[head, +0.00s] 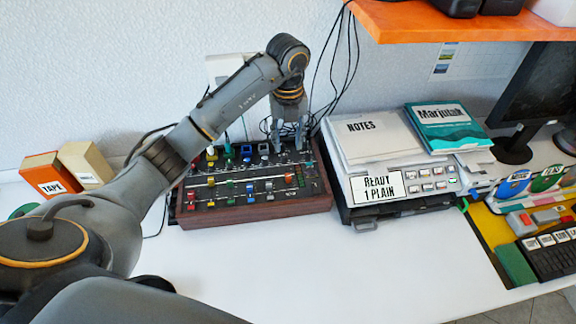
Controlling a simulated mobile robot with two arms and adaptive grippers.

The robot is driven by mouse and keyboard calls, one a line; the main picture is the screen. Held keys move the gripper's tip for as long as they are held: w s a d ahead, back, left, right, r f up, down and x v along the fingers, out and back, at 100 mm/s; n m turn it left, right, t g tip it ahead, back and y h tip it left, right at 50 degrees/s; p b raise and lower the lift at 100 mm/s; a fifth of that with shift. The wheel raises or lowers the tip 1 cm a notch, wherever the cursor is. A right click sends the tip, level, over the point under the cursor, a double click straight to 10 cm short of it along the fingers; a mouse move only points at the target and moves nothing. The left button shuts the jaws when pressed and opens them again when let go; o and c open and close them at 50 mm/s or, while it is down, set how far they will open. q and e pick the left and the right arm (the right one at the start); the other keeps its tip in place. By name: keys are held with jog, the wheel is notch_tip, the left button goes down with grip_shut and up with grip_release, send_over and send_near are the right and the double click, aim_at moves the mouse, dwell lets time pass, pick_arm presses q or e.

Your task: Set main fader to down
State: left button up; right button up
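A mixer (262,213) with wooden sides and a dark panel stands on the white table against the wall. Its panel carries rows of coloured knobs and sliding caps. A larger red fader cap (289,178) sits near the right of the panel; I cannot read a label that names it the main fader. My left gripper (290,147) points down over the back right part of the mixer, behind the red cap. Its fingers look apart with nothing between them. Whether the fingertips touch the panel is unclear. My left arm hides the mixer's back left corner. My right gripper is out of view.
Black cables (340,75) hang behind the mixer. Two small boxes, one labelled TAPE (52,185), stand at left. The table front is clear.

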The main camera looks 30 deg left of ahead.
aim_at(288, 174)
pick_arm(q)
notch_tip(288, 174, down, 12)
jog(key=shift+f+p, duration=0.1)
jog(key=shift+p, duration=0.4)
grip_shut()
jog(key=shift+s, duration=0.1)
